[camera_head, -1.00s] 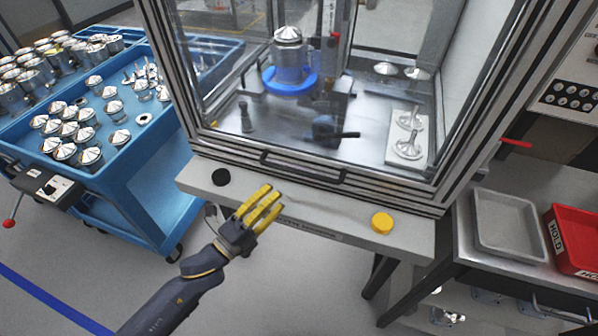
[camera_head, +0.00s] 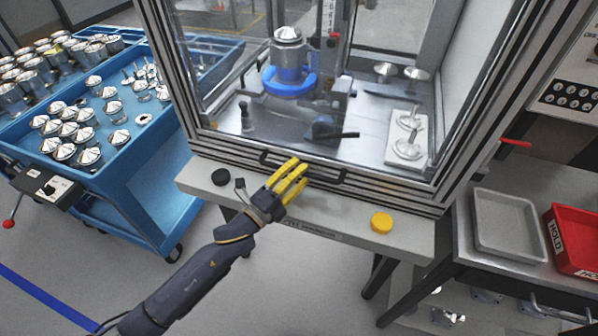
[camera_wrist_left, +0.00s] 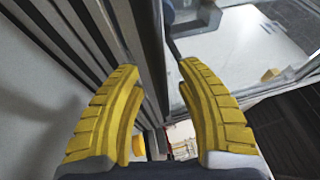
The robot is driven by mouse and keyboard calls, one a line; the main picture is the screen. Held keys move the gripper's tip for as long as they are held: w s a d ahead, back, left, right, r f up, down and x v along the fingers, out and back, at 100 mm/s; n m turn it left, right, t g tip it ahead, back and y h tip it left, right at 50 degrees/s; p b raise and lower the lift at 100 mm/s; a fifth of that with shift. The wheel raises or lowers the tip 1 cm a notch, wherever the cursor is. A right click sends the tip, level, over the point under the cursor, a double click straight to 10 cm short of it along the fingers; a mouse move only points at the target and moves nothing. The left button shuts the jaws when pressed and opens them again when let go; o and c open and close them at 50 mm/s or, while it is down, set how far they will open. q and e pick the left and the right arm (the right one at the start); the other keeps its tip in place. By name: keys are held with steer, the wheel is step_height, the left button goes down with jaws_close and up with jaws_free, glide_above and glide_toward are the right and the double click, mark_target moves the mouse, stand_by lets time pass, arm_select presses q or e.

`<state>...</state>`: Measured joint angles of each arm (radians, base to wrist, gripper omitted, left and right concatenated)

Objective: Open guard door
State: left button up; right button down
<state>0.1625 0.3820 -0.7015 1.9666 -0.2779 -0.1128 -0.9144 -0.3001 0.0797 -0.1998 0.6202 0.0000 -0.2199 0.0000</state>
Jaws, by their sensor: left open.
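The guard door (camera_head: 330,110) is a clear panel in a metal frame on the front of the machine. It looks closed. A dark bar handle (camera_head: 326,177) runs along its lower edge. My left gripper (camera_head: 297,168) has yellow fingers and is at the middle of the handle, covering part of it. In the left wrist view my left gripper (camera_wrist_left: 158,75) is open, with the door frame's edge (camera_wrist_left: 152,60) between its fingers. I cannot tell whether the fingers touch the handle. My right gripper is not in view.
A black button (camera_head: 221,177) and a yellow button (camera_head: 382,222) sit on the ledge below the door. A blue cart (camera_head: 150,190) with metal parts stands left. A grey tray (camera_head: 508,225) and a red bin (camera_head: 577,240) are at right. Floor in front is clear.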

arm_select(q)
steer(key=shift+o, duration=0.2)
jaws_close()
stand_by(0.3)
